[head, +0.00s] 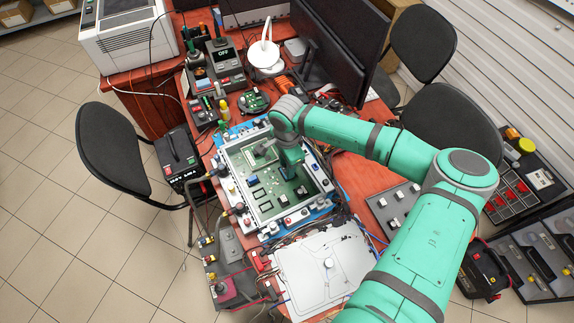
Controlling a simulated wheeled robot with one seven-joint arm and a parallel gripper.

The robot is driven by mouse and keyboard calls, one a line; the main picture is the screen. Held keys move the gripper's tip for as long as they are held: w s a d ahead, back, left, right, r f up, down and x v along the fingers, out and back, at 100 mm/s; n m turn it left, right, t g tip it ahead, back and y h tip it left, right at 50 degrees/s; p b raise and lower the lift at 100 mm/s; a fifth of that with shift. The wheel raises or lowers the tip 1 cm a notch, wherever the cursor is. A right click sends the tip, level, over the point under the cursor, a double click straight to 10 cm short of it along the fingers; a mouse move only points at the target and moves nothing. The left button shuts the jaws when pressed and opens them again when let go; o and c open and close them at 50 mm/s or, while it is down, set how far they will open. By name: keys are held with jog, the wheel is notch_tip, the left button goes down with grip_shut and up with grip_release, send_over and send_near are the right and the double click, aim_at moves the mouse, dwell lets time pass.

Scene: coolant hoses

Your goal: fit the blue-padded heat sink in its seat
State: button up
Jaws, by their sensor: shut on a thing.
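A green circuit board (268,205) lies in an open pale frame (235,178) on the red-brown table. My gripper (292,166) points down over the upper right part of the board. It is shut on a small part, most likely the heat sink, which the gripper and wrist mostly hide. I cannot make out a blue pad on it, nor whether it touches the board. A grey block (262,149) sits on the board left of my gripper. Small dark parts (302,190) stand on the board below it. I cannot tell which spot is the seat.
A white panel (322,265) lies in front of the frame. Hoses and cables (236,250) run along the frame's left and front. A switch box (396,203) is at right. A controller marked OFF (224,57), a white router (264,56) and monitors (340,45) stand behind.

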jog(key=shift+d, duration=0.1)
jog(key=shift+f, duration=0.1)
dwell(0.3)
jog(key=shift+s+a, duration=0.15)
jog(key=shift+a, duration=0.05)
jog(key=o, duration=1.1)
jog(key=shift+o, duration=0.4)
jog(key=shift+d, duration=0.1)
jog(key=shift+o, duration=0.9)
